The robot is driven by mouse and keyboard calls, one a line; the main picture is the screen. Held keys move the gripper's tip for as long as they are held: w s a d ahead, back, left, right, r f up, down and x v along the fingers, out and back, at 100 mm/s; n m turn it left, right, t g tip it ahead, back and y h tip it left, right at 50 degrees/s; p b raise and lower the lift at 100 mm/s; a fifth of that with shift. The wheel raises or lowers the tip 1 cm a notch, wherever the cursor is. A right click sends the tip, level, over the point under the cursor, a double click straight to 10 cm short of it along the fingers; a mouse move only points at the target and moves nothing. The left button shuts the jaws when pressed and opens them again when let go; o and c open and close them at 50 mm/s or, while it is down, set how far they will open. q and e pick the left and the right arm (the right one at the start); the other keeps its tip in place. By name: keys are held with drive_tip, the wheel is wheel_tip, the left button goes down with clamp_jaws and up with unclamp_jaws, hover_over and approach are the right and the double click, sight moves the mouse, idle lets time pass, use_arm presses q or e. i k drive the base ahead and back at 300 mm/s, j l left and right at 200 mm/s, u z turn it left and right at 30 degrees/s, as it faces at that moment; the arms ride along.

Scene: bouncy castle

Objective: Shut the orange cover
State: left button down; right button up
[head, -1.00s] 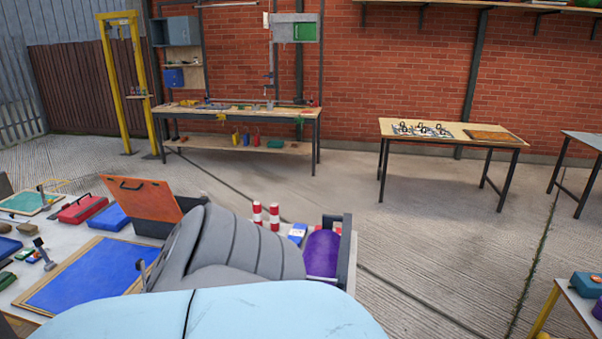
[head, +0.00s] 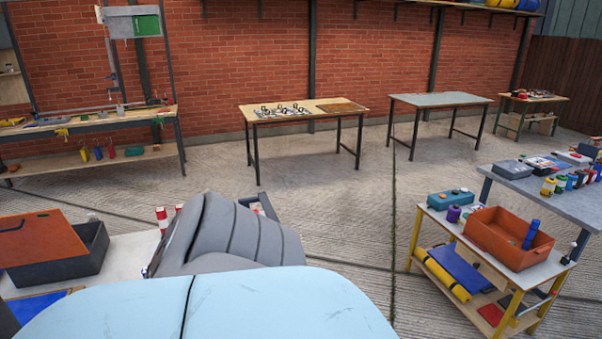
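The box rests on a pale table (head: 128,258). Part of the cover is cut off by the frame edge. Neither of my grippers can be made out; a grey segmented part of mine covers the middle of the view.
Red-and-white cylinders (head: 162,218) stand behind the box. A yellow-legged cart with an orange bin (head: 495,238) stands at right, beside a grey table (head: 548,190). A worktable (head: 330,107) stands by the brick wall. The concrete floor (head: 345,215) between is open.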

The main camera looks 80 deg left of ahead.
sight(43, 235)
drive_tip(key=k+j+z, duration=0.1)
drive_tip(key=k+z, duration=0.75)
drive_tip(key=z, duration=0.15)
drive_tip(key=k+u, duration=0.1)
drive_tip(key=u, duration=0.25)
drive_tip(key=k+u, duration=0.1)
drive_tip(key=u, duration=0.2)
drive_tip(key=k+j+u, duration=0.1)
drive_tip(key=u, duration=2.05)
